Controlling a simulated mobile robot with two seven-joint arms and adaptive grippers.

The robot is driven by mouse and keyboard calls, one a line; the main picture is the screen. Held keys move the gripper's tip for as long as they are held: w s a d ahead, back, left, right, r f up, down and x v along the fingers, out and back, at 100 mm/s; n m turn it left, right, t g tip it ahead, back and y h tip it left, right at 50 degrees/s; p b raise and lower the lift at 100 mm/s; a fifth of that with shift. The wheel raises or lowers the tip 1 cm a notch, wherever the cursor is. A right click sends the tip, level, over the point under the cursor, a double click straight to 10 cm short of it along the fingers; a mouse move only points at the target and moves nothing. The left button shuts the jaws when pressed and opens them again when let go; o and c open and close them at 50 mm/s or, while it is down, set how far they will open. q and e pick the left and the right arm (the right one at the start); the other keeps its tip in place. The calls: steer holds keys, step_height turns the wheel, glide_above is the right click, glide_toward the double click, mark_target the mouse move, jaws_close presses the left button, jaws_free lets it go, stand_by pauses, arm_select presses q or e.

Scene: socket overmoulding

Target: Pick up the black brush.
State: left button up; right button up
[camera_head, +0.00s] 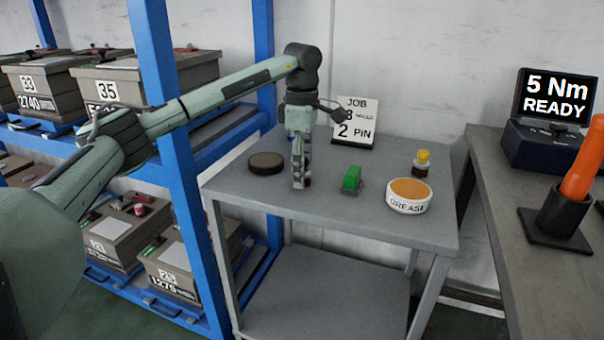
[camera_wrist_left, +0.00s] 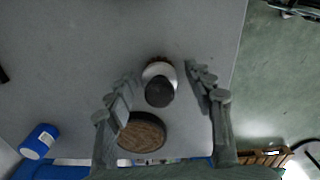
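A small round thing with a dark, nearly black top and a pale collar shows in the left wrist view (camera_wrist_left: 159,90). It stands between the fingertips and looks like the black brush seen from above, but I cannot be sure. My left gripper (camera_head: 298,180) points down over the small grey table. In the left wrist view its fingers (camera_wrist_left: 160,95) are spread apart on either side of the dark-topped thing, with a gap on both sides. In the head view the fingers mostly hide it; only a small dark, reddish bit shows beside them. My right gripper is out of view.
A brown disc (camera_head: 266,163) lies just left of the gripper. A green piece (camera_head: 352,179), a grease tin (camera_head: 408,198) and a yellow-topped bottle (camera_head: 422,163) stand to the right. A job sign (camera_head: 355,122) stands behind. A blue rack post (camera_head: 167,110) rises beside my left arm.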

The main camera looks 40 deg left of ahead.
arm_select(q)
steer(key=c, duration=1)
steer(key=shift+c, duration=0.2)
steer(key=shift+r, duration=0.45)
steer(key=r, duration=0.3)
steer(key=shift+s+a+r, duration=0.2)
steer(key=shift+r, duration=0.15)
steer(key=s+a+r, duration=0.5)
steer(key=s+r, duration=0.1)
steer(key=s, duration=0.3)
steer(key=shift+s+a+r+p, duration=0.25)
steer(key=shift+s+p, duration=0.05)
steer(key=shift+p, duration=0.1)
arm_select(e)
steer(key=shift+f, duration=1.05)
